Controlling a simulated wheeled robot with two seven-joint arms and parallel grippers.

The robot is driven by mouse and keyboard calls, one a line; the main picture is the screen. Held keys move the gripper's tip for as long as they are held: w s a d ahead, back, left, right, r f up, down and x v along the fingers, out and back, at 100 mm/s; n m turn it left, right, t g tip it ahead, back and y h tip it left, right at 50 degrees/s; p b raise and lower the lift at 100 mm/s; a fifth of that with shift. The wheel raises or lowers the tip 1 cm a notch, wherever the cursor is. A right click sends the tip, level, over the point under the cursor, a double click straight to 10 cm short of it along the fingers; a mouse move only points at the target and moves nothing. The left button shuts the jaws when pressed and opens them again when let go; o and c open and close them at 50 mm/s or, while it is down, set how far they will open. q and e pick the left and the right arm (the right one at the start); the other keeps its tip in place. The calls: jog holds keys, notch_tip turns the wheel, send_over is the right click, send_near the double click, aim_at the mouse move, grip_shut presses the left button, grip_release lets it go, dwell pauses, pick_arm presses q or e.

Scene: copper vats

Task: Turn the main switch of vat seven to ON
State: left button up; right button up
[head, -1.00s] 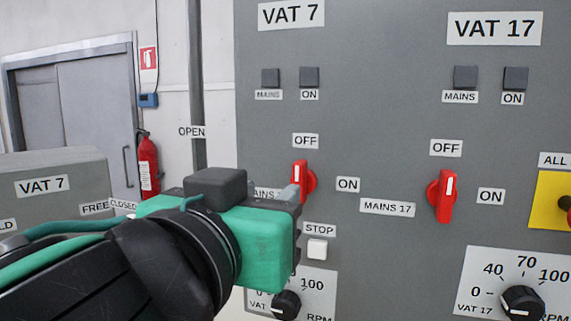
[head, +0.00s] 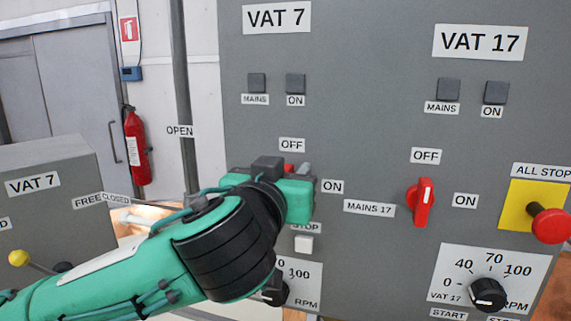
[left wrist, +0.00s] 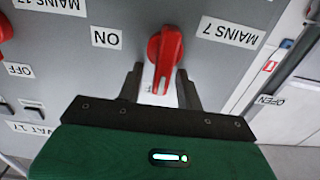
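The red MAINS 7 switch (left wrist: 166,50) shows in the left wrist view, which sees the panel upside down. Its white-marked handle points away from MAINS 7 and not at the ON label (left wrist: 106,38), so it is upright, toward OFF. In the head view only a bit of red (head: 289,168) shows, below the OFF label (head: 292,145); my arm hides the rest. My left gripper (left wrist: 161,88) is open, with one finger on each side of the handle; I cannot tell whether either touches. My right gripper is not in view.
The red MAINS 17 switch (head: 422,203) stands to the right, also upright. A red all-stop button (head: 549,225) juts out at far right. A white STOP button (head: 304,244) and a black VAT 7 knob (head: 276,292) lie below my left wrist.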

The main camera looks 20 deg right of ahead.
pick_arm(q)
grip_shut()
jog(key=m+b, duration=0.2)
jog(key=b, duration=0.1)
jog(key=shift+s+d+f+m, duration=0.2)
jog(key=shift+d+f+m, duration=0.1)
jog(key=shift+m, duration=0.1)
jog(key=shift+s+d+f+m+b, duration=0.2)
jog(key=shift+d+f+m+b, duration=0.15)
jog(key=shift+m+b, duration=1.7)
jog(key=shift+s+d+f+m+b, duration=0.35)
jog(key=shift+m+b, duration=0.65)
jog(key=shift+m, duration=2)
jog(key=shift+s+d+f+m+b, duration=0.15)
jog(key=shift+f+m+b, duration=0.35)
jog(key=shift+m+b, duration=1.55)
jog(key=shift+w+m+p, duration=0.1)
jog(key=shift+m+p, duration=0.4)
jog(key=shift+m, duration=0.1)
